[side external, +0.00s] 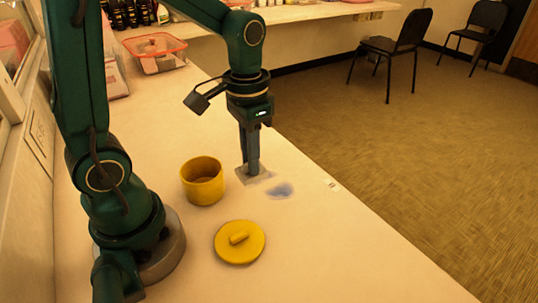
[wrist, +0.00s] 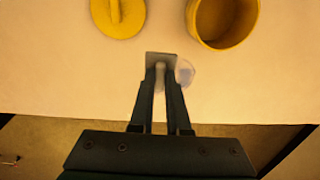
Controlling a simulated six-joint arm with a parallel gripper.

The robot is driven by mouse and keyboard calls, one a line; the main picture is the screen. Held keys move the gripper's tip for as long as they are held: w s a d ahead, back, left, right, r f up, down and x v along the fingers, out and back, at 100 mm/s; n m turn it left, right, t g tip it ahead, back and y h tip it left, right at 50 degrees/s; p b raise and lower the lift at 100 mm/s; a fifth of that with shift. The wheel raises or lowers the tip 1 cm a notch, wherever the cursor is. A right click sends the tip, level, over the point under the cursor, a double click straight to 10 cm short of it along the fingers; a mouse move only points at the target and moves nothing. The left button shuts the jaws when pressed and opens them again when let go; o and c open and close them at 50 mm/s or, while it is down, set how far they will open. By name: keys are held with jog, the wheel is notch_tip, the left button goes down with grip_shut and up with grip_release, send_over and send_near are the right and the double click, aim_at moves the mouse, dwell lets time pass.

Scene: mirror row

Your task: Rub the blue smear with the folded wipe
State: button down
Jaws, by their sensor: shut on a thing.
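My gripper (side external: 252,172) points straight down and is shut on the folded wipe (side external: 264,178), a small grey piece low at the table top. In the wrist view the wipe (wrist: 160,58) shows at the fingertips (wrist: 160,72). The blue smear (side external: 281,190) is a faint patch on the pale table, just right of the wipe in the side view. It also shows in the wrist view (wrist: 187,73), beside the right finger, partly hidden by it. I cannot tell whether the wipe overlaps the smear's edge or presses on the table.
A yellow open pot (side external: 203,183) stands close left of my gripper. Its yellow lid (side external: 239,242) lies flat nearer the camera. A small white label (side external: 333,185) is by the table's right edge. A clear bin with a red rim (side external: 155,52) stands at the back.

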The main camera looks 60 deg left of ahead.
jog(key=shift+f, duration=3.05)
jog(key=shift+s+f, duration=0.1)
jog(key=shift+f, duration=0.6)
jog(key=shift+w+r, duration=0.35)
jog(key=shift+w, duration=0.15)
jog(key=shift+w+f, duration=0.15)
jog(key=shift+w, duration=0.6)
jog(key=shift+w+f, duration=0.1)
jog(key=shift+w, duration=0.65)
jog(key=shift+w+f, duration=0.1)
jog(key=shift+w, duration=2.9)
jog(key=shift+w+a, duration=0.15)
jog(key=shift+a, duration=0.5)
jog(key=shift+s+a, duration=0.2)
jog(key=shift+s, duration=4.95)
jog(key=shift+a, duration=0.8)
jog(key=shift+w, duration=5)
jog(key=shift+w+a, duration=0.1)
jog(key=shift+a, duration=0.7)
jog(key=shift+s, duration=5.15)
notch_tip(320, 180, up, 2)
jog(key=shift+w+r, duration=0.15)
jog(key=shift+r, duration=2.9)
